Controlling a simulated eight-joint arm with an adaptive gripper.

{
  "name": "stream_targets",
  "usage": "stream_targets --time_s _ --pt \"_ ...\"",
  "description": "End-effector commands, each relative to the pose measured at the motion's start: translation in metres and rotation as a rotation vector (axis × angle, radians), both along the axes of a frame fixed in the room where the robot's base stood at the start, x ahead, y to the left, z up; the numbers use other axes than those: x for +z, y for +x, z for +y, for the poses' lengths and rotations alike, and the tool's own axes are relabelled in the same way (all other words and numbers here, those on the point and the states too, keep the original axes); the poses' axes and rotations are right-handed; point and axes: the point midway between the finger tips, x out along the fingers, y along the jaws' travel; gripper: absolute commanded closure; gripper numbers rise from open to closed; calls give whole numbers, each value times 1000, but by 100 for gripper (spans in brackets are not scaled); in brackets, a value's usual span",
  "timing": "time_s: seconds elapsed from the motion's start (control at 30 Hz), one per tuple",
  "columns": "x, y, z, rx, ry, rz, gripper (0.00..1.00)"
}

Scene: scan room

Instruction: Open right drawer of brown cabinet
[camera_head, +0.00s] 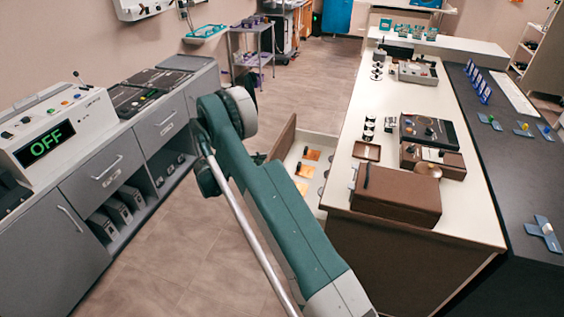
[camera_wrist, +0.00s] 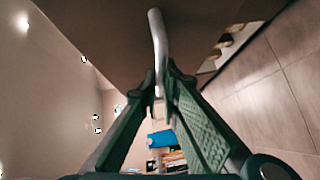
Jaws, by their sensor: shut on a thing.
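The brown cabinet (camera_head: 380,262) with a white top stands at centre right in the head view. One of its drawers (camera_head: 283,142) is pulled out on the left side, with orange and small pale items inside. My arm hides part of this drawer's front. In the wrist view, a curved metal handle (camera_wrist: 157,45) runs down from a brown drawer front (camera_wrist: 105,35) to my gripper (camera_wrist: 160,88). The two green fingers are closed on the handle. My gripper is hidden behind my arm in the head view.
A grey cabinet row (camera_head: 105,175) with a white console (camera_head: 60,128) reading OFF stands on the left. The floor (camera_head: 165,240) between the rows is clear. A brown box (camera_head: 395,200) and several devices stand on the white top. A purple cart (camera_head: 250,50) stands farther back.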

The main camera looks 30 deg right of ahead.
Motion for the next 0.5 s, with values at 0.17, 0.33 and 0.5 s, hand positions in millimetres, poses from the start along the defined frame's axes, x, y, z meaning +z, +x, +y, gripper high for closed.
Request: stream_targets --time_s 0.17,0.33,0.5 --pt "-1 33 34 2 0 1 100" --pt "-1 56 57 2 0 1 100" --pt "0 68 68 0 0 1 100"
